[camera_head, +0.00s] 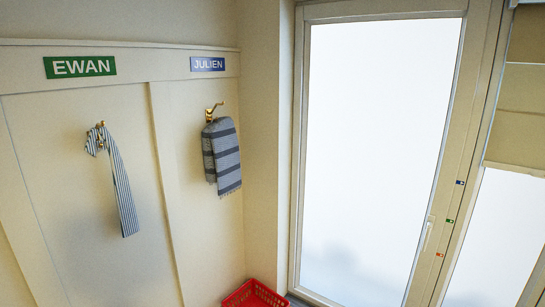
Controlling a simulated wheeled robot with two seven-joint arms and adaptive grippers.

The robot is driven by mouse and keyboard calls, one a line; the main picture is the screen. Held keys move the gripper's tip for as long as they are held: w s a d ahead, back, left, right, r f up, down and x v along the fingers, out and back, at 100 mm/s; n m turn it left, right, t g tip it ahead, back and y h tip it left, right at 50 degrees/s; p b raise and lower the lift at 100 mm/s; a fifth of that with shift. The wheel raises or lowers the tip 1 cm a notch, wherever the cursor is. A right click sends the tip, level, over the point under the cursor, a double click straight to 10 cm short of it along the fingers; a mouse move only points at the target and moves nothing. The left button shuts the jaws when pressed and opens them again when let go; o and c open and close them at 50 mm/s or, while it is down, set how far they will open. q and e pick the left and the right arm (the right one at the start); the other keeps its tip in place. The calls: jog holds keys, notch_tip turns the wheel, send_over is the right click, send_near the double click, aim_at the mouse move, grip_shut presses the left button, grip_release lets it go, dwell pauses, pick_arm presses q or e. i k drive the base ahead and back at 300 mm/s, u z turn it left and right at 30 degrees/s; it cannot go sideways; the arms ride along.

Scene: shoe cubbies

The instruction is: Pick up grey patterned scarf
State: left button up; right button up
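A grey scarf with dark stripes (222,157) hangs folded from a brass hook (213,110) under the blue JULIEN sign (208,64). A narrower scarf with thin blue-grey and white stripes (121,187) hangs from another brass hook (100,135) under the green EWAN sign (80,67). Neither of my grippers shows in the head view, so I cannot see how they stand.
A red plastic basket (255,296) sits low in the corner, cut off by the bottom edge. A white-framed glass door (380,150) with a handle (426,233) stands to the right. The wall panel below the scarves is clear.

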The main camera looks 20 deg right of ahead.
aim_at(221, 155)
jog(key=z, duration=0.3)
jog(key=i, duration=1.35)
jog(key=u, duration=0.75)
